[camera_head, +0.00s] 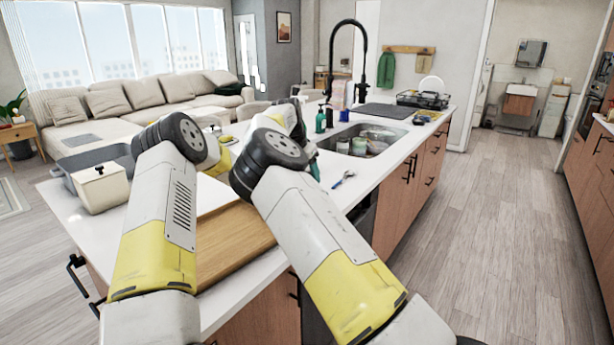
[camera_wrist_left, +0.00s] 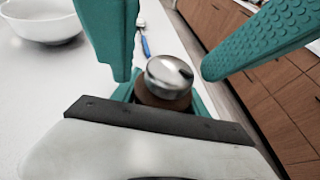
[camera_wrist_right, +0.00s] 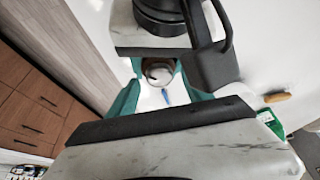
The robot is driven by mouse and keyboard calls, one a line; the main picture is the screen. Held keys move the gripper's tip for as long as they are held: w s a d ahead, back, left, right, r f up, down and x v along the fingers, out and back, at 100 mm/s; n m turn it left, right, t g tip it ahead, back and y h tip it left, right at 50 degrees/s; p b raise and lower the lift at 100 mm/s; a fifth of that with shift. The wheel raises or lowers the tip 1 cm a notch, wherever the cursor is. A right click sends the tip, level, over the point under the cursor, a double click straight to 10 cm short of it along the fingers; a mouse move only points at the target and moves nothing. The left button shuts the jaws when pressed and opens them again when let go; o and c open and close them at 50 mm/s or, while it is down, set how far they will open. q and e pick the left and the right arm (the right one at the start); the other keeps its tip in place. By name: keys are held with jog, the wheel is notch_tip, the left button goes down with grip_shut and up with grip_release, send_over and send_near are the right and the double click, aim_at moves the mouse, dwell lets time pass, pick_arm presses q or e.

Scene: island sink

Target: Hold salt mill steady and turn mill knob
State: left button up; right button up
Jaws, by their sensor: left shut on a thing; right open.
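The salt mill shows in the left wrist view as a shiny metal knob (camera_wrist_left: 168,74) on a brown body (camera_wrist_left: 160,100). My left gripper (camera_wrist_left: 165,97) is shut on the brown body, with its teal fingers on both sides. My right gripper (camera_wrist_left: 178,72) is open, its two large teal fingers apart on either side of the knob. In the right wrist view the knob (camera_wrist_right: 158,71) shows between the right gripper's fingers (camera_wrist_right: 160,92); contact cannot be seen. In the head view my forearms hide the mill and most of both grippers.
A white bowl (camera_wrist_left: 42,18) and a blue-handled utensil (camera_wrist_left: 146,46) lie near the mill on the white island counter (camera_head: 375,166). A wooden board (camera_head: 232,246) lies under my arms. The sink (camera_head: 362,140) and black faucet (camera_head: 346,50) are farther back.

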jog(key=shift+d+f, duration=0.1)
jog(key=shift+f, duration=0.15)
grip_shut()
jog(key=shift+w+m, duration=0.1)
jog(key=shift+m, duration=0.2)
jog(key=m+g+h, duration=0.1)
jog(key=m, duration=0.2)
jog(key=shift+w+r, duration=0.1)
jog(key=shift+w, duration=0.05)
jog(key=shift+w+r+m+g, duration=0.2)
jog(key=shift+w+m+g, duration=0.1)
jog(key=shift+m, duration=0.7)
